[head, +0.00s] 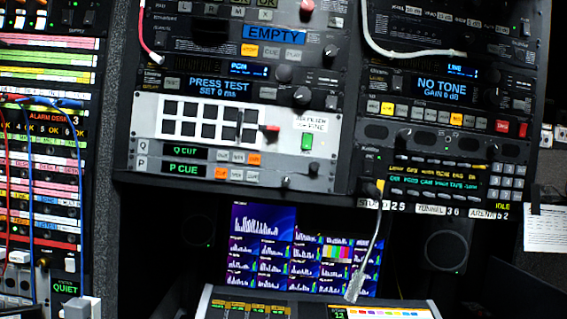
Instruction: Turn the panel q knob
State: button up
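Panel Q (274,160) is a thin light grey strip in the rack left of centre. It bears the letter Q at its left end, a dark display reading "Q CUT" (185,152) in green, and a row of small buttons, one lit orange. A small dark round knob (313,168) sits toward its right end and appears to be the panel Q knob. Its pointer direction is too small to read. Panel P (170,167), reading "P CUE", lies directly below, with its own small knob (286,182). My gripper is not in view.
A button panel with a red lever (269,128) and a green switch (307,141) sits directly above. Monitors (262,250) stand below the rack. Cables hang at left. A pale block (80,307) shows bottom left.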

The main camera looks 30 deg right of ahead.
aim_at(314, 165)
jog(key=z, duration=0.3)
jog(key=i, duration=0.95)
jog(key=z, duration=0.6)
